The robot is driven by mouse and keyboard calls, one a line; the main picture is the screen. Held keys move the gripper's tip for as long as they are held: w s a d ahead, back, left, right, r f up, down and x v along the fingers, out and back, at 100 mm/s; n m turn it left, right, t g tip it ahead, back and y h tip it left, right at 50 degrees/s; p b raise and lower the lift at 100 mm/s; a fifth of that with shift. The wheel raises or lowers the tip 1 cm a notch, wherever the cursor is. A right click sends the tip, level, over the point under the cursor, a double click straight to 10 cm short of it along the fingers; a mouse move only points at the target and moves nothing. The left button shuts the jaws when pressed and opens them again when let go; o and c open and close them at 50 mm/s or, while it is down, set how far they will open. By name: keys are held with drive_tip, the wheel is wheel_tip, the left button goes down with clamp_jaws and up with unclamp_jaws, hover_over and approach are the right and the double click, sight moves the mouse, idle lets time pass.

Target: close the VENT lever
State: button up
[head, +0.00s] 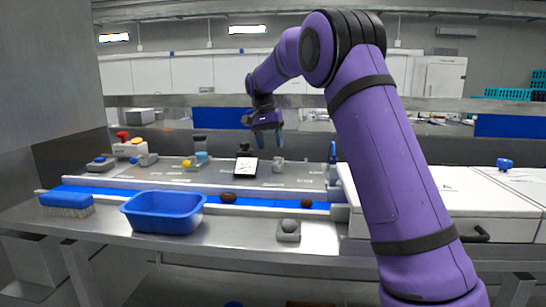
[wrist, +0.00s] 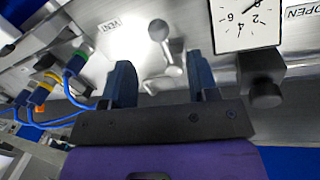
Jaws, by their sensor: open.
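The VENT lever (wrist: 158,31) shows in the wrist view as a grey ball knob on a bent metal stem, mounted on a pale panel beside the VENT label (wrist: 109,25). In the head view a small grey shape near the back of the panel (head: 278,162) appears to be the lever. My gripper (head: 268,140) hangs above the back of the bench. In the wrist view my gripper (wrist: 160,65) is open, with the lever showing between and beyond its two dark fingers. I see no contact, and the lever's lower end is partly hard to make out.
A white dial (wrist: 247,22) and a black knob (wrist: 264,88) sit right of the lever in the wrist view. Blue cables (wrist: 60,85) run at the left.

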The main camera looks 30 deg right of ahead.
drive_tip(key=r, duration=0.3)
drive_tip(key=shift+w+a+r, duration=0.25)
drive_tip(key=shift+r, duration=0.1)
drive_tip(key=s+a+r+n+t+y, duration=0.1)
drive_tip(key=s+a+r+n+t, duration=0.15)
drive_tip(key=s, duration=0.95)
drive_tip(key=s+a+r+n+t, duration=0.1)
drive_tip(key=s+a+r+n, duration=0.2)
drive_tip(key=s, duration=1)
drive_tip(key=s+a+f+n+t, duration=0.1)
drive_tip(key=s+f, duration=0.3)
drive_tip(key=s, duration=0.5)
drive_tip(key=s+a+f+n+t, duration=0.1)
drive_tip(key=s+f, duration=0.3)
drive_tip(key=s, duration=0.6)
drive_tip(key=shift+s+a+f+n+t+y, duration=0.15)
drive_tip(key=shift+s+f+n+t+y, duration=0.15)
drive_tip(key=shift+n+t, duration=0.5)
